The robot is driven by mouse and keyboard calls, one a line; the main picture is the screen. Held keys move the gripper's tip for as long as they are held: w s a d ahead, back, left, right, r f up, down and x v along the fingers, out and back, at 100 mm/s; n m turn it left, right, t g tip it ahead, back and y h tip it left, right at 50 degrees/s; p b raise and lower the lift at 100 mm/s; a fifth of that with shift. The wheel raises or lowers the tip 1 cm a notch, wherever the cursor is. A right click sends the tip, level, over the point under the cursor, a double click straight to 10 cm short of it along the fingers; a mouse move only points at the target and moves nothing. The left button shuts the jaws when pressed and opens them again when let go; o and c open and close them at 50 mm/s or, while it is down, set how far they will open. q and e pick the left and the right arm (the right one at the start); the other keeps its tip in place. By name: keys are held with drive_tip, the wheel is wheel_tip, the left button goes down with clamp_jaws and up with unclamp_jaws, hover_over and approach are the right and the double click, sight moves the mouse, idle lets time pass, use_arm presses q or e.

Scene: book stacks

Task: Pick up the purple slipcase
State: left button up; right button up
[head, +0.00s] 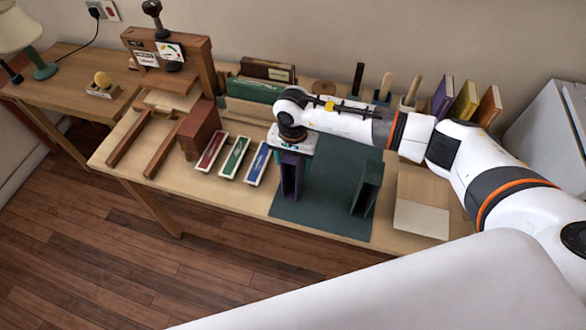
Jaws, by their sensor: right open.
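The purple slipcase (291,180) stands upright on the dark green mat (318,214), near the mat's left side. My right gripper (292,151) is directly above it, pointing down, open. The gripper body covers the top of the slipcase, and I cannot tell whether the fingers touch it. My left gripper is not in view.
A dark green slipcase (366,194) stands on the mat's right side. Red (212,152), green (235,157) and blue (258,164) trays lie left of the mat. Purple, yellow and brown books stand at the back right. The mat's middle is clear.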

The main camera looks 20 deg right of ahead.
drive_tip(key=c, duration=1.4)
drive_tip(key=shift+o, duration=0.2)
drive_tip(key=shift+r, duration=0.1)
